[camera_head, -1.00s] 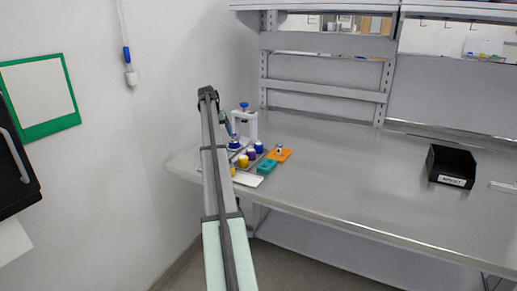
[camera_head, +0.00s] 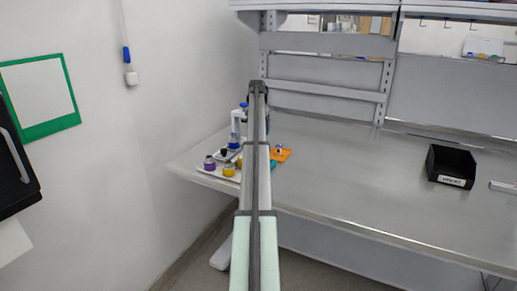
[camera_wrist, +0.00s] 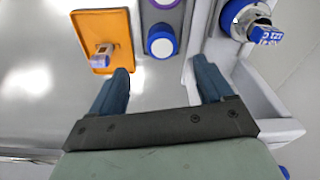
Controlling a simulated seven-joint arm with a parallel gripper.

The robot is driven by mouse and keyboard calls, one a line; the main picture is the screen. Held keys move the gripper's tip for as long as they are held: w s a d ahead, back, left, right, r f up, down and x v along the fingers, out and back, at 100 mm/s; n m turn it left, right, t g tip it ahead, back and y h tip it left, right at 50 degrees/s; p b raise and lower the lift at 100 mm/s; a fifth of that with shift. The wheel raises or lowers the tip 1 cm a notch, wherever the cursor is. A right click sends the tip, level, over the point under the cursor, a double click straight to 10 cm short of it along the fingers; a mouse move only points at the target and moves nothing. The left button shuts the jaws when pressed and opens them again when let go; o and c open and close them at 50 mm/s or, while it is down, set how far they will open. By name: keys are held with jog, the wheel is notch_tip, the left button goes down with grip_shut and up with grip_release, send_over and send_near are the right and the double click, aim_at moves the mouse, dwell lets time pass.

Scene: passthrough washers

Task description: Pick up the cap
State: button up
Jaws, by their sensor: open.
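I cannot tell for sure which piece is the cap. A small pale piece with a bluish end (camera_wrist: 102,56) sits on an orange tray (camera_wrist: 118,22) ahead of the left finger. The tray also shows in the head view (camera_head: 286,157). My gripper is open, with nothing between its fingers. In the head view my arm hides the gripper and part of the item group.
A white stand with blue parts (camera_head: 237,118) stands at the back of the group. A purple-topped jar (camera_head: 209,163) and a yellow jar (camera_head: 228,169) are at the front left. A black bin (camera_head: 451,166) is far right. The bench (camera_head: 360,170) between is clear.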

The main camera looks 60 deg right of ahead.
jog(key=f, duration=0.6)
jog(key=d+f, duration=0.1)
jog(key=f, duration=0.2)
jog(key=shift+w+f, duration=0.15)
jog(key=shift+w, duration=0.1)
jog(key=c, duration=1.1)
jog(key=r, duration=0.6)
jog(key=w+r, duration=0.1)
jog(key=r, duration=0.2)
jog(key=shift+a+r, duration=0.1)
jog(key=shift+r, duration=0.25)
jog(key=w+a+r, duration=0.1)
jog(key=w+r, duration=0.1)
jog(key=w, duration=0.1)
jog(key=w+a+r, duration=0.1)
jog(key=w+r, duration=0.1)
jog(key=w, duration=0.1)
jog(key=w+a+r, duration=0.1)
jog(key=w+r, duration=0.1)
jog(key=w, duration=0.1)
jog(key=shift+w+a, duration=0.3)
jog(key=shift+w, duration=0.1)
jog(key=shift+w+a, duration=0.25)
jog(key=shift+w, duration=0.15)
